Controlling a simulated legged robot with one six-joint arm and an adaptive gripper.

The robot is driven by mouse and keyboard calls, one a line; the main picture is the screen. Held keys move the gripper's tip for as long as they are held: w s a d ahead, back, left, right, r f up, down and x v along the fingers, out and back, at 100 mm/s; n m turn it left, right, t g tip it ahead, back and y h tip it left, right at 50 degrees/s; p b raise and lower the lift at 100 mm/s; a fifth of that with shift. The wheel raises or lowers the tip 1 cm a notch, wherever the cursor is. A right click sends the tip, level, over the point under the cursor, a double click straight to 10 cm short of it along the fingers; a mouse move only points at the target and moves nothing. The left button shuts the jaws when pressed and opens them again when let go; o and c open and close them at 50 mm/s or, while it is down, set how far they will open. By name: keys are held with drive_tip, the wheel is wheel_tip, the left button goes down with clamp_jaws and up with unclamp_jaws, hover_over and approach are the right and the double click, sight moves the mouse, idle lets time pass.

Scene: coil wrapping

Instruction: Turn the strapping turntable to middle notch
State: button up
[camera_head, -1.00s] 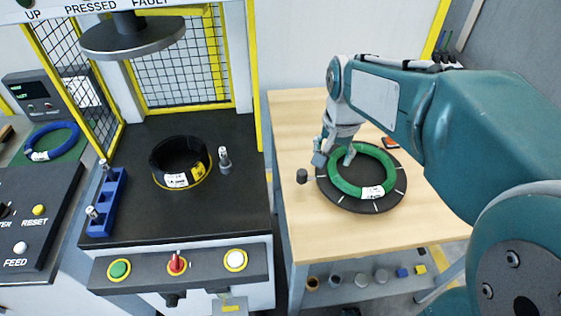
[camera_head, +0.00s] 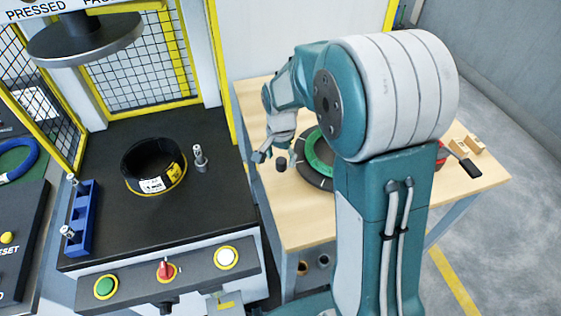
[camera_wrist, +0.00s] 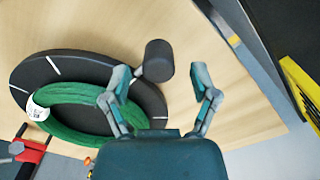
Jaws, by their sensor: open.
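The strapping turntable is a dark disc (camera_head: 314,180) with white marks on the wooden table, partly hidden behind my arm in the head view. A green coil (camera_head: 318,152) with a white label lies on it. The wrist view shows the disc (camera_wrist: 60,66) and coil (camera_wrist: 90,95) at left. A black cylindrical knob (camera_head: 281,163) stands out from the disc's left edge. In the wrist view the knob (camera_wrist: 157,58) appears just beyond the fingertips, nearer the left finger. My gripper (camera_wrist: 161,82) is open and empty; in the head view it (camera_head: 270,152) is beside the knob.
The press bench (camera_head: 130,230) on the left holds a black coil (camera_head: 153,168), a metal post (camera_head: 200,158) and a blue rack (camera_head: 82,220). A red tool with a black handle (camera_head: 464,165) and wooden blocks (camera_head: 467,145) lie at the table's right. Yellow fence posts stand behind.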

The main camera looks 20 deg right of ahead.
drive_tip(key=shift+a+f, duration=0.2)
drive_tip(key=shift+f, duration=0.7)
drive_tip(key=shift+d+f, duration=0.2)
drive_tip(key=shift+d, duration=0.1)
drive_tip(key=shift+c, duration=0.6)
clamp_jaws()
drive_tip(key=shift+s+f+n, duration=0.1)
drive_tip(key=shift+s+n, duration=0.2)
drive_tip(key=shift+s, duration=0.2)
